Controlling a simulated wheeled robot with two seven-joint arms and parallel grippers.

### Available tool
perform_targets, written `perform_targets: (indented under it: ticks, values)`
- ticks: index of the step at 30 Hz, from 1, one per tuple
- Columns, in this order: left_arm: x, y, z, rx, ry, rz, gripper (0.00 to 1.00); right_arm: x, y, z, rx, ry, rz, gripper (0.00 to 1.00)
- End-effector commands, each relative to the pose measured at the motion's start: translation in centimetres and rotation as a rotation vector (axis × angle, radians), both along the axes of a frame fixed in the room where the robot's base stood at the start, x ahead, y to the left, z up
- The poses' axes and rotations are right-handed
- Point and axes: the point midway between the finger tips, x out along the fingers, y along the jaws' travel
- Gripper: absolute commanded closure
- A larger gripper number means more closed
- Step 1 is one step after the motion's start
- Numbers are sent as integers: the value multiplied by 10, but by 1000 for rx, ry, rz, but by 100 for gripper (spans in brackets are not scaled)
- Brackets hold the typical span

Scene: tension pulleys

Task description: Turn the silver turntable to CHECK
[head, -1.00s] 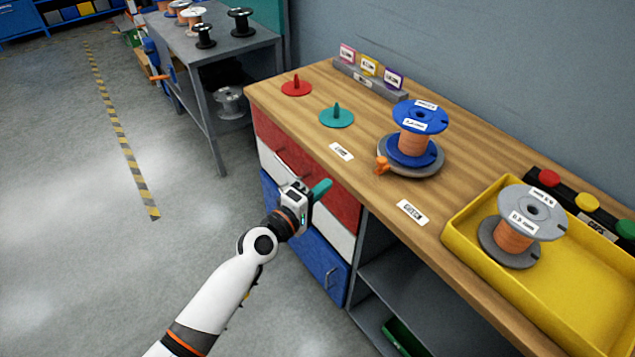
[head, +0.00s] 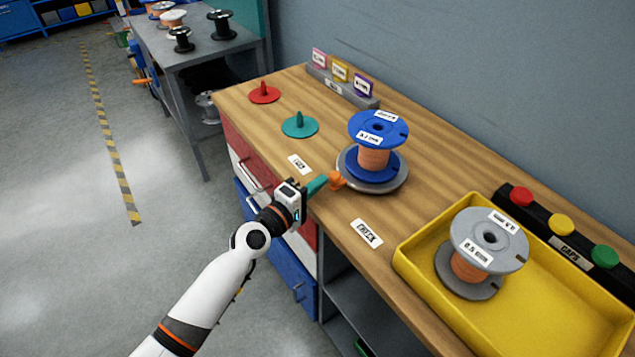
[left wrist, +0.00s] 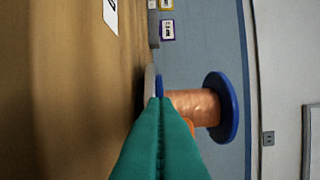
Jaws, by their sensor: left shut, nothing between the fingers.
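The silver turntable (head: 401,184) is a round grey disc on the wooden worktop. It bears a blue-flanged spool of copper-coloured wire (head: 374,159), which also shows in the left wrist view (left wrist: 228,107). An orange knob (head: 337,181) sticks out at the turntable's left edge, nearer the other white label (head: 300,165) than the CHECK label (head: 367,233). My left gripper (head: 318,185) is shut and empty, its teal fingertips right beside the knob; I cannot tell whether they touch.
A yellow tray (head: 408,268) with a grey-flanged spool (head: 489,240) stands at the right, before the CAPS strip (head: 570,250). A teal disc with a peg (head: 300,126) and a red one (head: 264,94) lie at the back left. The worktop around the CHECK label is clear.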

Motion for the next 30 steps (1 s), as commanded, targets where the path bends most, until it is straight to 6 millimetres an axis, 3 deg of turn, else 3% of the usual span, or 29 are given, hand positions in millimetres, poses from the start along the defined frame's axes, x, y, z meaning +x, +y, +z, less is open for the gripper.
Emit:
perform_targets:
  ticks: [6,13,18,24,30]
  values:
    - [-1,1,-1,1,0,-1,100,-26,-12,-1,-16,38,4,13]
    - [-3,0,-1,2,2,-1,100,-13,-11,0,-15,20,2,13]
    - [-25,-18,1,0,7,-3,100,-5,-9,16,-11,7,-1,13]
    - [-43,-38,-1,3,5,-2,100,-6,-7,25,-9,8,-3,13]
    - [-45,-40,-3,4,3,-2,100,-9,-8,23,-10,12,-3,13]
